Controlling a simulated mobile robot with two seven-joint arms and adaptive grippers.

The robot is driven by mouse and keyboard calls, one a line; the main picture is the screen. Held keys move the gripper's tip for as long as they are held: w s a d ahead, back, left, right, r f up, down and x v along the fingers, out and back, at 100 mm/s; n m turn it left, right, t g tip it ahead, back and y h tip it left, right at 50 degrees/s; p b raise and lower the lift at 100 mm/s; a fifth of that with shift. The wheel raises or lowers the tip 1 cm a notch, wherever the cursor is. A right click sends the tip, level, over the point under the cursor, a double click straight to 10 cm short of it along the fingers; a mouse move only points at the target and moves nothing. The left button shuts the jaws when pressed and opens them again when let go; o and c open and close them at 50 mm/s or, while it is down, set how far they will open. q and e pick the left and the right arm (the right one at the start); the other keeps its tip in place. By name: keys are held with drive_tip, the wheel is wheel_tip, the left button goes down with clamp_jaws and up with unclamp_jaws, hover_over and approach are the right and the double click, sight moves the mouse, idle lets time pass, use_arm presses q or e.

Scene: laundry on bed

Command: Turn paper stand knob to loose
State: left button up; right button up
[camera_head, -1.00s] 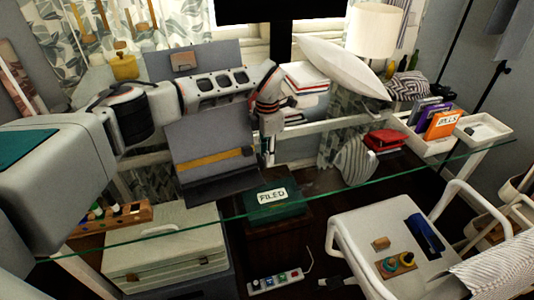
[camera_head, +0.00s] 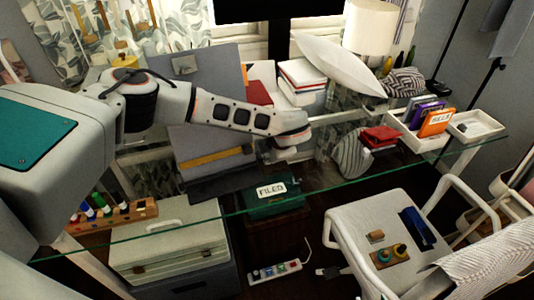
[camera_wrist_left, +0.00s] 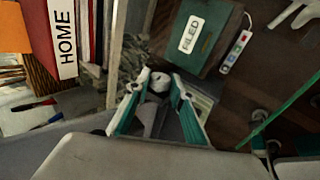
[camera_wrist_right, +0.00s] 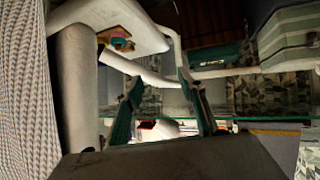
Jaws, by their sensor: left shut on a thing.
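The paper stand (camera_head: 205,138) is a grey upright board with a yellow strip across its lower part, standing at the glass desk left of centre in the head view. My left arm crosses in front of it. My left gripper (camera_wrist_left: 160,80) is shut on a small pale rounded part, apparently the knob (camera_wrist_left: 159,84), which shows between the fingertips in the left wrist view. In the head view the wrist hides the knob, so its turned position cannot be told. My right gripper (camera_wrist_right: 158,84) is open and empty in the right wrist view, with its fingers well apart.
A green box marked FILED (camera_head: 275,196) sits below the glass edge. A white chair (camera_head: 370,220) holding small items stands at the right. Books (camera_head: 302,75), a white lamp (camera_head: 370,25) and trays (camera_head: 475,128) stand at the back and right. A marker rack (camera_head: 112,214) is at the left.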

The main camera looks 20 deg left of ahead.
use_arm(q)
drive_tip(key=shift+t, duration=0.3)
drive_tip(key=o, duration=1.1)
drive_tip(key=v, duration=1.2)
drive_tip(key=shift+d, duration=0.25)
